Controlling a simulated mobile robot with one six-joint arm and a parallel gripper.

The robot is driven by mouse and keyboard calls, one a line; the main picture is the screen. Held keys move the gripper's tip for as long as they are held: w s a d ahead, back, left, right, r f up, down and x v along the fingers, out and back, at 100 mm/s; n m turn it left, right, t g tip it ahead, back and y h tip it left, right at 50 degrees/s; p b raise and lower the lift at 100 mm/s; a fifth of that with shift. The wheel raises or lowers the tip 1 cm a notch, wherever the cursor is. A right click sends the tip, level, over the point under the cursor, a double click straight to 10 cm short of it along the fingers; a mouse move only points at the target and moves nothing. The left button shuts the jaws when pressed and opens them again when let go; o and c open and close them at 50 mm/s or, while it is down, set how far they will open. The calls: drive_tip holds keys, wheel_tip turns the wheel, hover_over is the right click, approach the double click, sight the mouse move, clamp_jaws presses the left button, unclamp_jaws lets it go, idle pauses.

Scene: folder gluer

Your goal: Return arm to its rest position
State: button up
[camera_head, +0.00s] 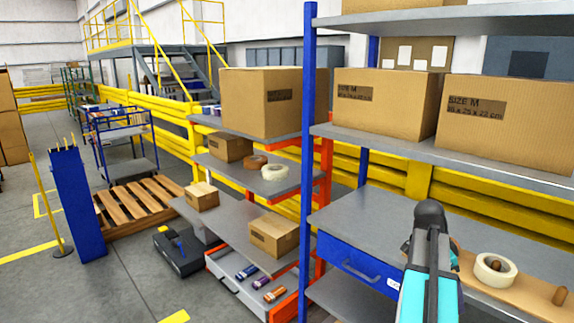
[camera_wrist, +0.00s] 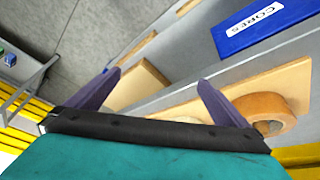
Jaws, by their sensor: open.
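My gripper (camera_wrist: 160,95) shows in the wrist view with its two dark fingers spread apart and nothing between them. In the head view my teal and black arm (camera_head: 430,265) reaches up in front of the right-hand shelf unit. The fingertips cannot be made out there. Beyond the fingers, the wrist view shows a wooden board and a brown tape roll (camera_wrist: 265,112) near the right finger; I cannot tell whether they touch.
A cream tape roll (camera_head: 483,271) lies on a wooden board beside my arm. Large cartons (camera_head: 385,105) stand on the shelf above. A blue drawer (camera_head: 345,262) is left of my arm. A blue panel labelled CORES (camera_wrist: 262,28) shows in the wrist view. Open floor (camera_head: 115,275) lies left.

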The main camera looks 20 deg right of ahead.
drive_tip(key=w+a+f+n+g+y, duration=0.1)
drive_tip(key=w+a+f+n, duration=0.3)
drive_tip(key=a+f, duration=0.95)
drive_tip(key=w+a+f+n+g+y, duration=0.1)
drive_tip(key=w+a+f+n, duration=0.25)
drive_tip(key=a+f, duration=1)
drive_tip(key=s+a+f+n, duration=0.8)
drive_tip(key=s+a+f, duration=0.1)
drive_tip(key=a+f, duration=0.2)
drive_tip(key=s+a+f+n+g+y, duration=0.1)
drive_tip(key=s+a+f+n, duration=0.7)
drive_tip(key=a+f, duration=0.4)
drive_tip(key=shift+s+a+y, duration=0.3)
drive_tip(key=shift+s+a, duration=0.1)
drive_tip(key=shift+a, duration=0.25)
drive_tip(key=shift+f, duration=0.1)
